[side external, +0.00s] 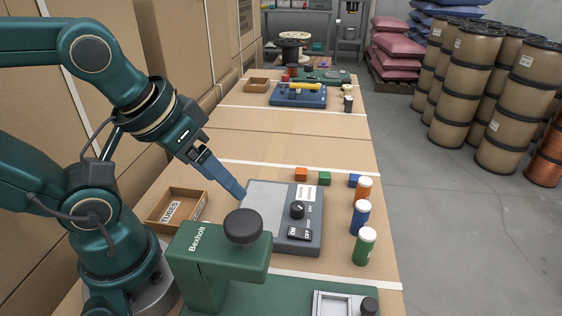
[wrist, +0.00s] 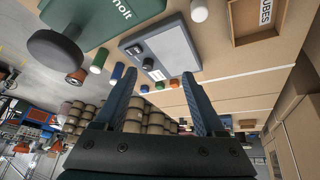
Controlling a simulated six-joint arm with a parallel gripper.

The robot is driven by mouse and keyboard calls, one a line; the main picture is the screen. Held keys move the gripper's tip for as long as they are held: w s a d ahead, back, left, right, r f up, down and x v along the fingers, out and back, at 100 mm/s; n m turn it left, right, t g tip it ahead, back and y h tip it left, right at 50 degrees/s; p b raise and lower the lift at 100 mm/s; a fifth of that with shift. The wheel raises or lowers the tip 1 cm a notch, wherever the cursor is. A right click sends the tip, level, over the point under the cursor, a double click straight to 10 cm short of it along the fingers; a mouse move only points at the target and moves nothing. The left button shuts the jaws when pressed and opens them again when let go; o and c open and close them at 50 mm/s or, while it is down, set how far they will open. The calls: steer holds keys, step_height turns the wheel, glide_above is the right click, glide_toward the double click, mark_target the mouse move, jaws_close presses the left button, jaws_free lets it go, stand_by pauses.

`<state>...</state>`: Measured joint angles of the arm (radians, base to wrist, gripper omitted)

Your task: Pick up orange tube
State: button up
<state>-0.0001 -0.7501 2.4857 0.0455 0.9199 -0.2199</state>
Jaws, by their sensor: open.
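The orange tube (side external: 363,190) stands upright with a white cap on the cardboard-coloured table in the side view. It is the farthest of three tubes in a row right of the grey control box (side external: 270,215). A blue tube (side external: 360,218) and a green tube (side external: 364,246) stand nearer. My gripper (side external: 240,193) hangs above the left edge of the control box, well left of the orange tube. In the wrist view my gripper (wrist: 160,78) is open, with nothing between its fingers. There, the left finger seems to cover most of the orange tube.
Small orange (side external: 301,174), green (side external: 324,178) and blue (side external: 354,180) blocks lie behind the control box. A green Bexholt machine (side external: 190,260) stands in front. An open TUBES box (side external: 155,222) sits at left.

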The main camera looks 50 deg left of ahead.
steer(key=w+a+r+n+y, duration=0.2)
steer(key=w+a+n+y, duration=0.1)
steer(key=a+n, duration=0.15)
steer(key=n+t+y, duration=0.3)
steer(key=t+y, duration=0.2)
glide_above(365, 186)
steer(key=s, duration=0.3)
step_height(365, 186, down, 7)
steer(key=d+f, duration=0.1)
steer(key=s+d+f+m, duration=0.1)
steer(key=f, duration=0.1)
steer(key=d+f+m, duration=0.1)
steer(key=shift+s+f+m, duration=0.15)
steer(key=shift+f+m, duration=0.1)
steer(key=shift+f, duration=0.1)
steer(key=shift+x, duration=2.4)
steer(key=shift+d, duration=0.15)
jaws_close()
